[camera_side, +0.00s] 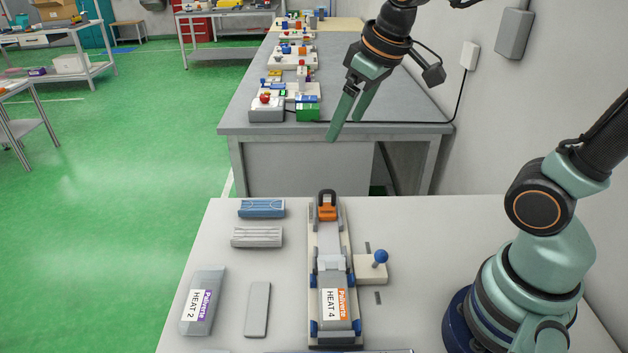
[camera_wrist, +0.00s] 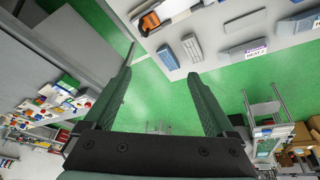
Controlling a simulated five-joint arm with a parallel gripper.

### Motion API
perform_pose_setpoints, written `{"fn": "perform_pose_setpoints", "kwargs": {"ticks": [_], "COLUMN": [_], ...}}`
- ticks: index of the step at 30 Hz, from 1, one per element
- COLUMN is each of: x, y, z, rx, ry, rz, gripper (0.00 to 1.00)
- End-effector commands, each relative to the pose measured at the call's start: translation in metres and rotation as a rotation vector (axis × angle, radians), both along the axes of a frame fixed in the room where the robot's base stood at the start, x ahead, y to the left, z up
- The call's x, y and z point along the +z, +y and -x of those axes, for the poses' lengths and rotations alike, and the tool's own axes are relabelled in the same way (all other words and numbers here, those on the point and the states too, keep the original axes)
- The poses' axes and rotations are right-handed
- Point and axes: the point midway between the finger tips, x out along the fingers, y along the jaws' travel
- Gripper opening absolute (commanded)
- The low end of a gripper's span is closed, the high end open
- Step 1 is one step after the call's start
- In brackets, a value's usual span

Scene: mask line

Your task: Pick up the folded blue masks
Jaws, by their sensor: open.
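The folded blue masks (camera_side: 261,208) lie as a flat stack at the far left part of the white table in the side view. In the wrist view the blue stack (camera_wrist: 167,57) lies near the table's edge, beyond my fingertips. My gripper (camera_side: 350,122) is open and empty, raised well above the table, up and to the right of the blue masks in the side view. Its two green fingers also show spread apart in the wrist view (camera_wrist: 160,80). Nothing is between them.
A white folded mask stack (camera_side: 257,237) lies just nearer than the blue one. A grey HEAT 2 block (camera_side: 203,302) and a plain grey block (camera_side: 257,309) lie in front. A fixture (camera_side: 330,265) with an orange part and a blue-knobbed lever (camera_side: 380,258) stand to the right.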

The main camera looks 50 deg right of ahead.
Motion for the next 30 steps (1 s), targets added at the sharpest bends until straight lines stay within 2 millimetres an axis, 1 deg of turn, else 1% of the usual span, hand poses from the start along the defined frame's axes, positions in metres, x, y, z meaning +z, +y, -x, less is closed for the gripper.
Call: {"fn": "perform_pose_setpoints", "kwargs": {"ticks": [1,5,11,15,17,21,24,27,30], "x": [0.0,-0.002,-0.018,-0.038,-0.049,-0.079,-0.101,-0.119,-0.131], "y": [0.002,0.007,0.016,0.023,0.026,0.034,0.039,0.042,0.045], "z": [-0.013,-0.044,-0.092,-0.124,-0.136,-0.163,-0.177,-0.186,-0.191], "rx": [0.03,0.112,0.241,0.332,0.371,0.464,0.522,0.568,0.598], "ry": [0.025,0.079,0.159,0.216,0.239,0.293,0.326,0.353,0.367], "rz": [0.01,0.037,0.072,0.091,0.099,0.113,0.12,0.124,0.127], "gripper": [0.9,0.9,0.9,0.9,0.9,0.9,0.9,0.9,0.9]}}
